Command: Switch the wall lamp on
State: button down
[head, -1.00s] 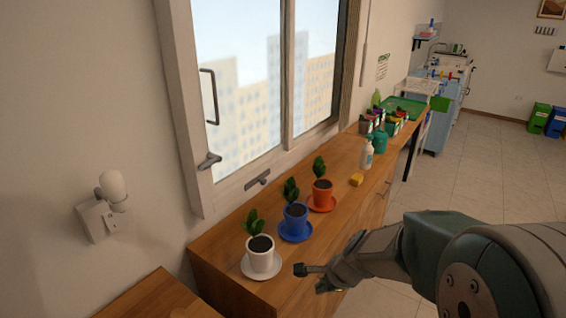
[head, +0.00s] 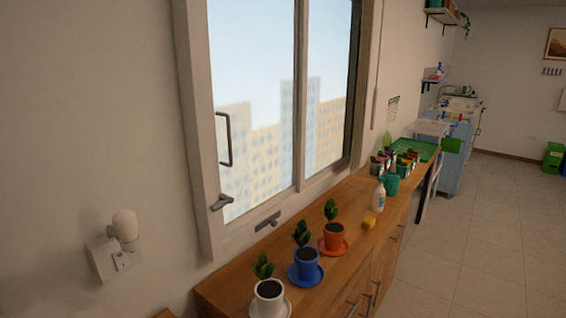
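The wall lamp (head: 125,225) is a white bulb on a square white wall plate (head: 111,262), on the wall left of the window. The bulb shows no clear glow. My gripper and arm are not in the head view now.
A wooden counter (head: 335,273) runs under the window (head: 265,90). On it stand a white pot (head: 269,290), a blue pot (head: 306,262) and an orange pot (head: 333,237) with plants. A white bottle (head: 378,194) and yellow sponge (head: 369,222) stand further back. The tiled floor (head: 470,240) at right is clear.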

aim_at(121, 261)
jog(key=u, duration=1.6)
